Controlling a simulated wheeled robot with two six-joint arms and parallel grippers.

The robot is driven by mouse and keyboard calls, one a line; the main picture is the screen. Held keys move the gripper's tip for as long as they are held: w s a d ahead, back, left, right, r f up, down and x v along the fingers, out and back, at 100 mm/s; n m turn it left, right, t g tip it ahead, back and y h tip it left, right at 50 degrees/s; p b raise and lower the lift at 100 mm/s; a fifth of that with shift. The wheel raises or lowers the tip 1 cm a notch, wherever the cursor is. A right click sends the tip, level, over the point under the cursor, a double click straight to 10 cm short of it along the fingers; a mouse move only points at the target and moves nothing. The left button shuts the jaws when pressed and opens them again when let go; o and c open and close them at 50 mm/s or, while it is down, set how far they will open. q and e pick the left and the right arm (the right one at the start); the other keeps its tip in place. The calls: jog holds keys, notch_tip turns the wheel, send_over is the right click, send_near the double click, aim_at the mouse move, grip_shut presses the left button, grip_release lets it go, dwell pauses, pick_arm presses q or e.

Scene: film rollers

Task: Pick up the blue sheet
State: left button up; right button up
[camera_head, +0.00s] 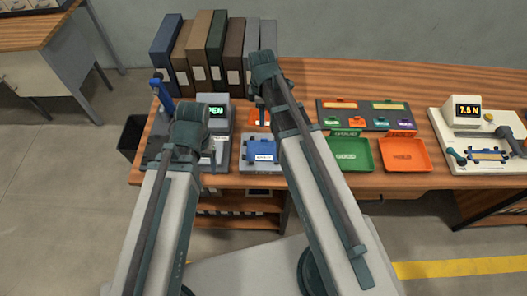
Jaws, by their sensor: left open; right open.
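A flat blue piece (262,149) with a white label, which looks like the blue sheet, lies on a small grey block on the table, between my two arms. My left gripper (209,158) is open, left of the blue piece, in front of the grey device with a green display; my arm partly hides it. My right gripper (257,92) is open, raised above and behind the blue piece, near the binders. Neither gripper touches the blue piece. The fingertips are small and hard to make out.
Several binders (214,50) stand at the back left. The device (216,111) has a green display. Green (349,156) and orange (405,156) trays lie right of my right arm, before a dark panel (366,115). A white tester (477,140) stands far right. A dark bin (131,138) is left.

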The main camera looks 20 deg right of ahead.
jog(key=b, duration=0.6)
send_over(262, 139)
notch_tip(262, 139, down, 7)
jog(key=shift+d+r, duration=0.1)
notch_tip(262, 139, down, 6)
jog(key=b, duration=0.5)
jog(key=shift+r, duration=0.35)
grip_shut()
dwell(0.5)
